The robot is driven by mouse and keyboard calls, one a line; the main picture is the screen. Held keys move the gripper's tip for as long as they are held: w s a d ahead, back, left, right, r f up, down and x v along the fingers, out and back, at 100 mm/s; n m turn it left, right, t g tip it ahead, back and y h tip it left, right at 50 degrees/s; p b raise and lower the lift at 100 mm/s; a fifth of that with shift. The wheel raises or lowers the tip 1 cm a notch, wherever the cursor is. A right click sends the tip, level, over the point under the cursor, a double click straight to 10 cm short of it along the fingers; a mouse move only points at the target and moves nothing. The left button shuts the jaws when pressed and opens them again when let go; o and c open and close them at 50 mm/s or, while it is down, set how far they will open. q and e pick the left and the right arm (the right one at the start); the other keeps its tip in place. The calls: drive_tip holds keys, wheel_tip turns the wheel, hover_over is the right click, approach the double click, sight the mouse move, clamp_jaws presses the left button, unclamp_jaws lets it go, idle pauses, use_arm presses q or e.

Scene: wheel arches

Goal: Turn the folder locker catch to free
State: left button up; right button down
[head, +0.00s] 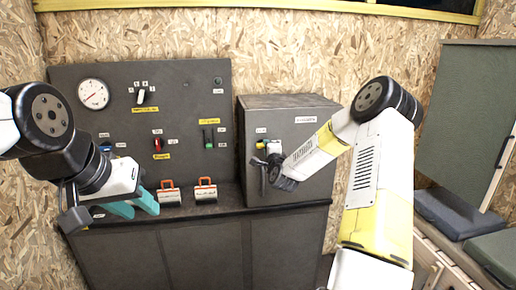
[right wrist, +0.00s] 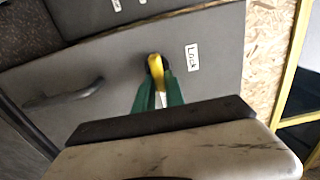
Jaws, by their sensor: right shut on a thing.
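The folder locker (head: 318,106) is a dark grey box at the right of the counter. Its yellow catch (head: 260,145) is on the left part of its front, and it also shows in the right wrist view (right wrist: 155,65). My right gripper (right wrist: 157,82) has its green fingers shut on the catch, partly hiding it. A white label reading "Lock" (right wrist: 193,57) is just right of the catch in that view. The catch's exact angle is hard to tell. My left gripper (head: 134,204) has its teal fingers apart, empty, over the counter's left part.
A dark locker handle (right wrist: 65,95) is left of the catch in the right wrist view. A panel (head: 190,90) with a gauge (head: 93,94), knobs and switches stands left of the locker. Two orange-handled items (head: 170,193) (head: 205,190) are below it. Dark folders (head: 445,213) lie at the right.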

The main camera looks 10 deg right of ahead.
drive_tip(key=shift+f, duration=0.1)
drive_tip(key=c, duration=1.4)
unclamp_jaws()
drive_tip(key=s, duration=0.7)
drive_tip(key=shift+s, duration=0.4)
